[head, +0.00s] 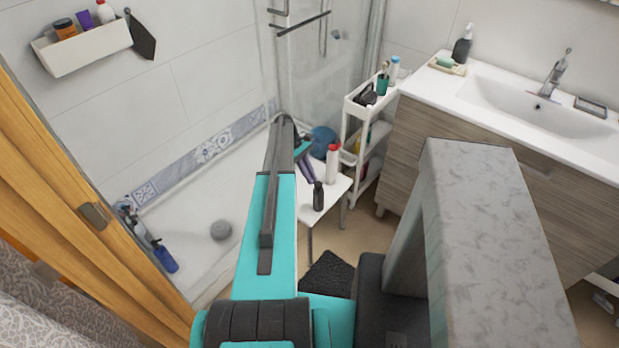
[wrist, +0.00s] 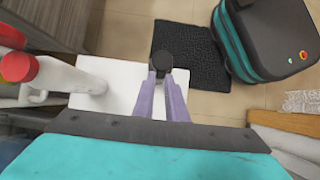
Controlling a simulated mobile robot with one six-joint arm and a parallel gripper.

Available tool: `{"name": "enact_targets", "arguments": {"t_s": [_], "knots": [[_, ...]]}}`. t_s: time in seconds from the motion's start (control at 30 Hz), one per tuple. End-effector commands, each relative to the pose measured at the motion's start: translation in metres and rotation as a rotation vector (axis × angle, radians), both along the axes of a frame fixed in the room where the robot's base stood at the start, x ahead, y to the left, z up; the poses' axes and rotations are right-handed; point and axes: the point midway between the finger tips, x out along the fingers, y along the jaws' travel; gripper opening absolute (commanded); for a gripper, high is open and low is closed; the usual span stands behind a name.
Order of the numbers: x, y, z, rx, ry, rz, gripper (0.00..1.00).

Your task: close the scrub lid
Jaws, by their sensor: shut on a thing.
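A small dark bottle (head: 318,199) stands upright near the front edge of a white stool (head: 330,188). In the wrist view its dark round top (wrist: 162,58) shows at my fingertips. My gripper (head: 312,181) has purple fingers and reaches down to the top of this bottle. In the wrist view my gripper (wrist: 160,74) is shut on the dark bottle's top, with the fingertips close together. I cannot read a label, so I cannot tell whether this is the scrub. The bottle's lower part is hidden in the wrist view.
A white bottle with a red cap (head: 333,163) stands close by on the stool; it also shows in the wrist view (wrist: 62,78). A white cart (head: 350,130) with bottles stands behind, beside the sink cabinet (head: 400,150). A black mat (head: 326,275) lies on the floor.

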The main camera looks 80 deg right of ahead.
Motion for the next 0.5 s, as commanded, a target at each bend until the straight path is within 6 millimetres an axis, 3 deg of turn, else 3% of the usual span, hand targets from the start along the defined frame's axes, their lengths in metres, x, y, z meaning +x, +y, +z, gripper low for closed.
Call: {"name": "enact_targets", "arguments": {"t_s": [0.27, 0.3, 0.4, 0.5], "knots": [[-0.0006, 0.0005, -0.0001, 0.003, 0.004, -0.001, 0.0], [-0.0006, 0.0005, -0.0001, 0.003, 0.004, -0.001, 0.14], [-0.0007, 0.0005, -0.0002, 0.003, 0.004, -0.001, 0.3], [-0.0006, 0.0004, -0.0002, 0.002, 0.003, -0.001, 0.37]]}}
